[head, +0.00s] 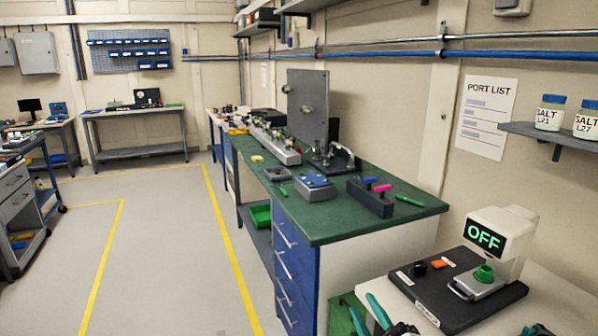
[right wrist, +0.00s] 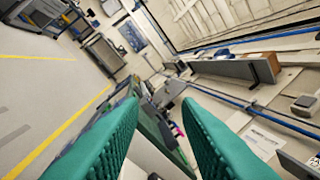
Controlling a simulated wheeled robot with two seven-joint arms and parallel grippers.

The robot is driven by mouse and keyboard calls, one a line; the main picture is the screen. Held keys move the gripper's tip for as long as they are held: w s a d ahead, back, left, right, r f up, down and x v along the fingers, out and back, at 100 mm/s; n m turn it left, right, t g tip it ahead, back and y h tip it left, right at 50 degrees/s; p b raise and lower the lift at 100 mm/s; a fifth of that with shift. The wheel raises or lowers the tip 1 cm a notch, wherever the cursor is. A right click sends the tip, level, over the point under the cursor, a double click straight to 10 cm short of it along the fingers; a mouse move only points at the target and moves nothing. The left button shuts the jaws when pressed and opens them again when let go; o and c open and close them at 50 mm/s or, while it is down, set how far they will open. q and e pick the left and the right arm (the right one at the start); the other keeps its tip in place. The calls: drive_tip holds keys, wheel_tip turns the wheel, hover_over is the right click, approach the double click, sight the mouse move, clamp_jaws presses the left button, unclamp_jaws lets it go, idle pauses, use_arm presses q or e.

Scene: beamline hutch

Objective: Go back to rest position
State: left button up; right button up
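My right gripper (head: 366,312) shows at the bottom edge of the head view, in front of the pale table. Its two teal fingers stand apart. In the right wrist view the fingers (right wrist: 160,130) are also spread, with nothing between them. The rest of the right arm is mostly cut off by the lower edge. My left gripper is not in the head view.
The green bench (head: 330,225) holds several tools. A shelf (head: 560,136) holds salt jars. The floor (head: 160,250) at left is clear.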

drive_tip(key=s+d+f+m+g+h, duration=0.3)
drive_tip(key=s+d+f+m+g, duration=0.15)
drive_tip(key=f, duration=0.25)
drive_tip(key=s+d+f+m+g+h, duration=0.3)
drive_tip(key=s+f+m, duration=0.15)
drive_tip(key=f, duration=0.35)
drive_tip(key=s+d+f+m+g, duration=0.1)
drive_tip(key=s+f+g, duration=0.3)
drive_tip(key=s, duration=0.4)
drive_tip(key=s+f+m+g, duration=0.1)
drive_tip(key=s+f+g, duration=0.3)
drive_tip(key=s, duration=0.5)
wheel_tip(320, 180, down, 28)
drive_tip(key=s+r+g, duration=0.1)
drive_tip(key=s+g, duration=0.1)
drive_tip(key=s+d+f, duration=0.3)
drive_tip(key=s+f, duration=1.2)
drive_tip(key=s, duration=0.1)
drive_tip(key=shift+g, duration=0.35)
